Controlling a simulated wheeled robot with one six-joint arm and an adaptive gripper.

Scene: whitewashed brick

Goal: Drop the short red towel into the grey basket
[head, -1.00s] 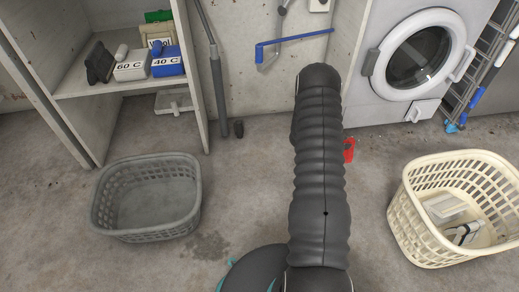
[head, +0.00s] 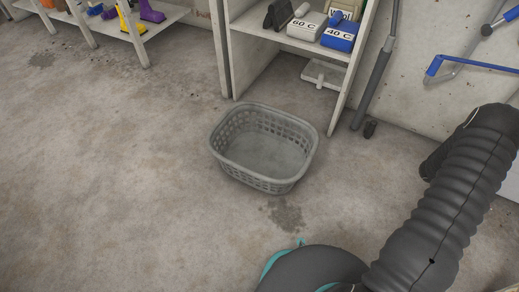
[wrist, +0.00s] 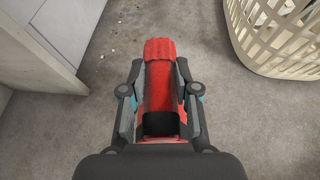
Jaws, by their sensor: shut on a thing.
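The grey basket (head: 264,148) stands on the concrete floor near the middle of the head view, and its visible inside is empty. The short red towel (wrist: 160,80) shows in the wrist view. My gripper (wrist: 160,88) is shut on it, with one finger on each side, and the towel's far end sticks out past the fingertips. The gripper and the towel are out of the head view, where my arm reaches to the right. The grey basket is not in the wrist view.
A cream basket (wrist: 277,35) is at the upper right of the wrist view. A pale shelf unit (head: 290,45) with boxes stands behind the grey basket. A dark vacuum-like tube (head: 378,70) leans on the wall. The floor left of the grey basket is clear.

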